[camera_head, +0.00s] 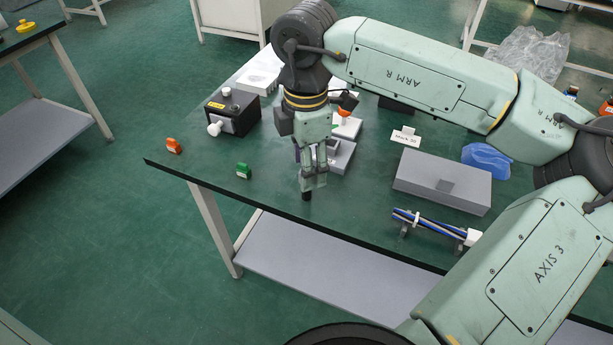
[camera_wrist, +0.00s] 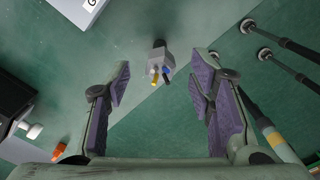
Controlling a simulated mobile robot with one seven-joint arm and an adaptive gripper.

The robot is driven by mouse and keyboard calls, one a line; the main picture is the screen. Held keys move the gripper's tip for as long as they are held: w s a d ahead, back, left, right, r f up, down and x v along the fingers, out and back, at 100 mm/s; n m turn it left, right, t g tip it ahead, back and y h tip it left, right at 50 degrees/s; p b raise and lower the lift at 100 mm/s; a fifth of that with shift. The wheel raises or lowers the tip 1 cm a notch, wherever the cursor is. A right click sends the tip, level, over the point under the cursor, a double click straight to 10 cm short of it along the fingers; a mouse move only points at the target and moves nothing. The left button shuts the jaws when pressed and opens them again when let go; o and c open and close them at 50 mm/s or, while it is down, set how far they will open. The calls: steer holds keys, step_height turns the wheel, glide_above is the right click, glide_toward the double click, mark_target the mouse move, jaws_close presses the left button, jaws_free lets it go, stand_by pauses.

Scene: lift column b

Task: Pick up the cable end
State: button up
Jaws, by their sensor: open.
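In the wrist view a small grey block (camera_wrist: 153,62) with short blue, yellow, white and dark wire ends, which looks like the cable end, lies beyond and between the fingertips. A black round part sits at its far side. My gripper (camera_wrist: 162,80) is open, its purple pads apart on either side of the block, with no contact visible. In the head view my gripper (camera_head: 313,179) points down at the table's front edge. A dark tip (camera_head: 306,196) shows just under it; the rest of the block is mostly hidden by the fingers there.
The green table (camera_head: 270,195) holds a black box with white knobs (camera_head: 233,112), an orange block (camera_head: 173,146), a green block (camera_head: 244,171), a grey box (camera_head: 443,182) and a blue cable bundle (camera_head: 428,221). The surface left of my gripper is mostly clear.

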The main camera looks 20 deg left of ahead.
steer(key=shift+f, duration=1.45)
steer(key=shift+c, duration=0.4)
jaws_close()
